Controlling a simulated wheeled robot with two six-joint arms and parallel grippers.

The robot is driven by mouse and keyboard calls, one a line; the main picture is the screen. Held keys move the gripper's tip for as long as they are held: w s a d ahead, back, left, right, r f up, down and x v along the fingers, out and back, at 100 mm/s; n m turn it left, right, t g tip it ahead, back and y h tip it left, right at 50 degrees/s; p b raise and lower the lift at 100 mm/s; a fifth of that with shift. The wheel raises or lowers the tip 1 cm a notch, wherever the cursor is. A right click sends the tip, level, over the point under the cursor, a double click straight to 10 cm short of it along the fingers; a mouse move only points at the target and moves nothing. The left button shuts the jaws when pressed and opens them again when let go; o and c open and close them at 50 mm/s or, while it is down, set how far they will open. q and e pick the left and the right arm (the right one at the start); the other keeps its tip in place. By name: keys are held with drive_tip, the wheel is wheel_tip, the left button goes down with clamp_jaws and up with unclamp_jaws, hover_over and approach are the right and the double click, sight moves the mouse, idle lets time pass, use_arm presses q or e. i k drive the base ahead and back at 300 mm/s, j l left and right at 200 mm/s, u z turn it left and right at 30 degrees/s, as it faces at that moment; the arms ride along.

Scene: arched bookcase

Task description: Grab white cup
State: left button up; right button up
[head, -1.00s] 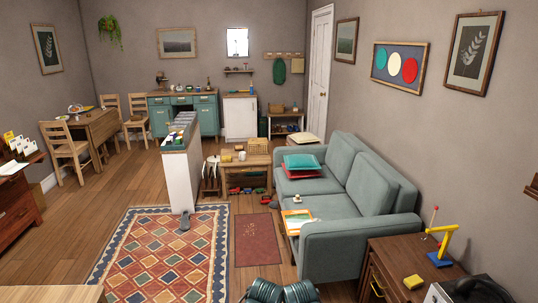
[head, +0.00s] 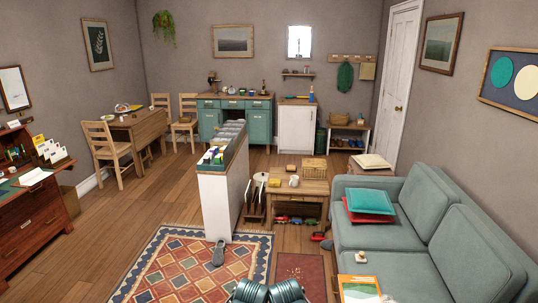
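A small white cup (head: 294,181) appears to stand on the low wooden table (head: 312,188) near the middle of the room, left of the sofa. It is small in the head view, so its handle cannot be made out.
The white-sided shelf unit (head: 217,205) stands left of the low table. The grey-green sofa (head: 440,215) fills the right side. A yellow block (head: 274,182) and a wicker basket (head: 313,167) share the low table. The patterned rug (head: 190,268) and red mat (head: 300,270) lie in front.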

sight(293, 182)
drive_tip(key=i+j+u, duration=0.15)
drive_tip(key=i+u, duration=0.15)
drive_tip(key=i, duration=0.6)
drive_tip(key=i+l+u, duration=0.1)
drive_tip(key=i+u, duration=0.2)
drive_tip(key=i, duration=0.55)
drive_tip(key=i+z, duration=0.7)
drive_tip(key=i, duration=0.2)
drive_tip(key=i+j+z, duration=0.65)
drive_tip(key=i, duration=0.2)
drive_tip(key=i+j+z, duration=0.6)
drive_tip(key=i, duration=0.2)
